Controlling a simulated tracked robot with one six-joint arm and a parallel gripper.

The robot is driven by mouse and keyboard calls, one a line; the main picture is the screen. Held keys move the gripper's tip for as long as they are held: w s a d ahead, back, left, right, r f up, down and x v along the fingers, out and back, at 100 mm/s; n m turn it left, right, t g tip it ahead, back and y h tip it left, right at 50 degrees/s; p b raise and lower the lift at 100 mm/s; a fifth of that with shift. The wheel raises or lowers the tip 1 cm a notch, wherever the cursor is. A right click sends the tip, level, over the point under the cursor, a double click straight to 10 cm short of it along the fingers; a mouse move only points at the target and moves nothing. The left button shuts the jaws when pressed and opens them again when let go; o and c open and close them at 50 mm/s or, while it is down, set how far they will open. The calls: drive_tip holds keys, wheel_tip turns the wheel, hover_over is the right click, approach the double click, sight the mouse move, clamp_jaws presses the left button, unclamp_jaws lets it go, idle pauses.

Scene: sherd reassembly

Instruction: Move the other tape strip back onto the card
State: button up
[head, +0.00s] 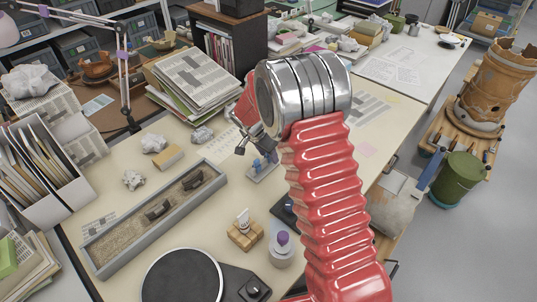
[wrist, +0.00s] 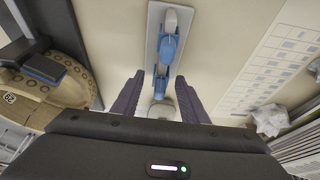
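The card (wrist: 152,48) is a narrow grey-white plate lying on the table. In the wrist view blue tape (wrist: 168,50) with a pale end lies along it; I cannot tell how many strips there are. The card (head: 263,174) and blue tape (head: 259,163) also show in the head view, just below my gripper (head: 240,142). In the wrist view my gripper (wrist: 160,98) has its two dark fingers apart, pointing toward the card. A pale rounded thing (wrist: 160,109) shows between them, unclear. A blue patch (wrist: 44,68) sits on a tan, dotted, rounded piece (wrist: 30,90) at left.
A sand tray (head: 110,255) with dark sherds, a black turntable (head: 180,275), a wooden block (head: 245,236) and a purple-capped bottle (head: 282,250) stand nearby. My red arm hides the table's right part.

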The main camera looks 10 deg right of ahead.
drive_tip(key=v, duration=1.3)
drive_tip(key=shift+r, duration=0.15)
idle(0.5)
drive_tip(key=s+f+n+g, duration=0.1)
drive_tip(key=s+f+n, duration=0.1)
drive_tip(key=s+n, duration=0.3)
drive_tip(key=s+d+r+n+t+y, duration=0.1)
drive_tip(key=s+r+n, duration=0.1)
drive_tip(key=s+r, duration=0.3)
drive_tip(key=s+d+r+n+t+y, duration=0.1)
drive_tip(key=s+r, duration=0.5)
drive_tip(key=s, duration=0.8)
drive_tip(key=s+d+r+n+t+y, duration=0.1)
drive_tip(key=s+d+r+n+t, duration=0.1)
drive_tip(key=s+r, duration=0.4)
drive_tip(key=shift+s+r+n, duration=0.15)
drive_tip(key=shift+s+n, duration=0.25)
drive_tip(key=shift+s, duration=1.25)
